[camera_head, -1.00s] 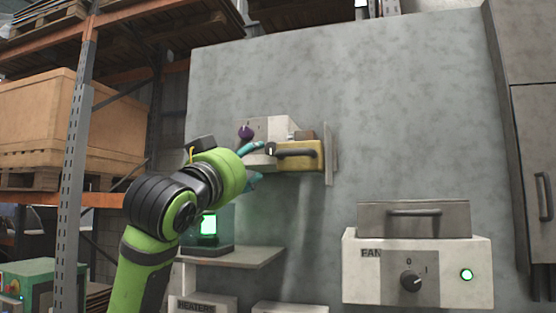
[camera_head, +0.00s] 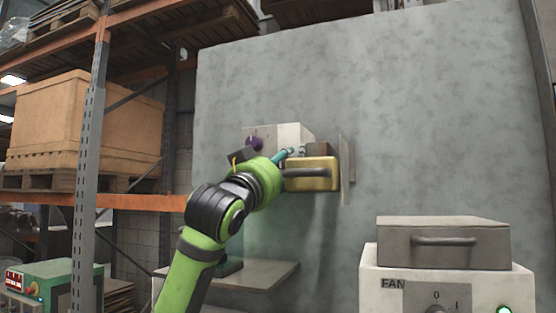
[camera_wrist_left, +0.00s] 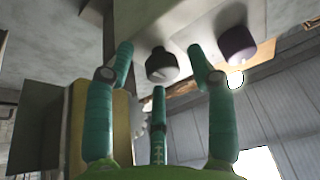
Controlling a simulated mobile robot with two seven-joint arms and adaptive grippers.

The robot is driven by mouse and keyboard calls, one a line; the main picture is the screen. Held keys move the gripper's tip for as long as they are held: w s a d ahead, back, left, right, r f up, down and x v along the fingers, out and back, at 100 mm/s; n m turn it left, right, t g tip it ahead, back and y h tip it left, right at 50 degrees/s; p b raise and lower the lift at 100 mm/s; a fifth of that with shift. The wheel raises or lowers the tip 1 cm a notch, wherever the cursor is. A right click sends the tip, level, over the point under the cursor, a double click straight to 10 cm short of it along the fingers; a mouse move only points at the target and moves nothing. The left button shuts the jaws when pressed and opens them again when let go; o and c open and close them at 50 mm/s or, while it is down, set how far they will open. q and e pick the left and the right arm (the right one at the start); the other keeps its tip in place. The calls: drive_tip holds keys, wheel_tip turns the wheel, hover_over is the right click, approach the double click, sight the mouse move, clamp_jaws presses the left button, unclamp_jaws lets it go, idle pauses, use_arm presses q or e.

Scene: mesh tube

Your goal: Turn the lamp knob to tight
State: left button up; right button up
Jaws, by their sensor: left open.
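A pale control box (camera_head: 291,133) is mounted on the grey wall panel. A purple knob (camera_head: 255,143) sits on its left part, and the left wrist view shows it too (camera_wrist_left: 237,45). A second, black knob (camera_wrist_left: 162,66) is beside it. No readable label tells which is the lamp knob. My left gripper (camera_head: 286,154), with three teal fingers, is open at the box. In the left wrist view its fingertips (camera_wrist_left: 160,62) are spread around the black knob; contact cannot be told. In the head view the black knob is hidden by my left gripper. My right gripper is not in view.
A yellow box with a dark handle (camera_head: 318,187) is close to the right of my left gripper. A shelf (camera_head: 262,274) is below. A FAN box (camera_head: 385,300) with a handled grey case (camera_head: 445,228) is at lower right. Racking stands at left.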

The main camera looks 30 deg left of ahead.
use_arm(q)
drive_tip(key=shift+s, duration=0.2)
drive_tip(key=shift+r, duration=0.1)
drive_tip(key=c, duration=1.1)
drive_tip(key=shift+s+m+h, duration=0.1)
drive_tip(key=shift+m+h, duration=0.3)
drive_tip(key=shift+m, duration=0.2)
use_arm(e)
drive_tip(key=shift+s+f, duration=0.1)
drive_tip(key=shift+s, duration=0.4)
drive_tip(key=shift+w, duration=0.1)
use_arm(q)
drive_tip(key=o, duration=1.1)
drive_tip(key=shift+w+a, duration=0.1)
drive_tip(key=shift+w, duration=0.1)
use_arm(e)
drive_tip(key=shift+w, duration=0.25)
use_arm(q)
drive_tip(key=shift+s, duration=0.1)
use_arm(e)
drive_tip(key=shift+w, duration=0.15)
